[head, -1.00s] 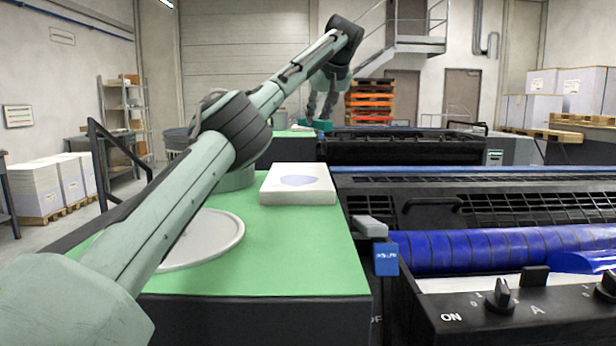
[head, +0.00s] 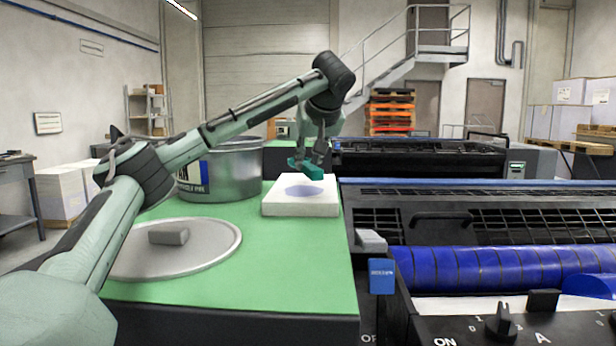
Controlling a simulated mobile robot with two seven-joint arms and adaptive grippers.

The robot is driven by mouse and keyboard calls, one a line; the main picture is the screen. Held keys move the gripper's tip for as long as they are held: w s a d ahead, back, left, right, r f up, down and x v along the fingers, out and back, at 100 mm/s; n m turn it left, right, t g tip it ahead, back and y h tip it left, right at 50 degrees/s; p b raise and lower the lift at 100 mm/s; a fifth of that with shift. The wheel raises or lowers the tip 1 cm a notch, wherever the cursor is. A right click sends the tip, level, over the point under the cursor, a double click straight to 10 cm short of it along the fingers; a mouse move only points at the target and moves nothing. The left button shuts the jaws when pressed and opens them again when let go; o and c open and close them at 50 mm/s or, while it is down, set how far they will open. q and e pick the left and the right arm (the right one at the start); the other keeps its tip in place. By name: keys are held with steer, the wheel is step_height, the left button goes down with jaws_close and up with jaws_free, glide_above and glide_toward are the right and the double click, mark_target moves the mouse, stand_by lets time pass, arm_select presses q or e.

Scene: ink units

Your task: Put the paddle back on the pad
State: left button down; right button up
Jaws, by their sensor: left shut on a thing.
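The pad (head: 285,208) is a thick white block with a blue-violet patch on top, lying on the green table top. My left gripper (head: 309,158) reaches down from above at the pad's far edge. It is shut on a small teal piece (head: 306,169), which I take to be the paddle. The teal piece is over or just behind the pad's far edge. I cannot tell whether it touches the pad. The gripper's fingers hide part of the teal piece. My right gripper is not in view.
A round grey lid (head: 205,257) with a grey block handle (head: 168,236) lies at the front left. A large metal can (head: 235,172) stands behind it, left of the pad. A press with a blue roller (head: 480,265) runs along the right. The green top (head: 290,260) is clear in front of the pad.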

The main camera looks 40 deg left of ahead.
mark_target(308, 175)
arm_select(q)
step_height(308, 175, down, 4)
steer(key=shift+r, duration=0.25)
steer(key=shift+f, duration=0.15)
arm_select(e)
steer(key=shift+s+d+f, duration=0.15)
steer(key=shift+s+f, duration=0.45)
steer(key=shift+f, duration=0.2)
arm_select(q)
steer(key=shift+f, duration=0.1)
steer(key=c, duration=1.4)
jaws_free()
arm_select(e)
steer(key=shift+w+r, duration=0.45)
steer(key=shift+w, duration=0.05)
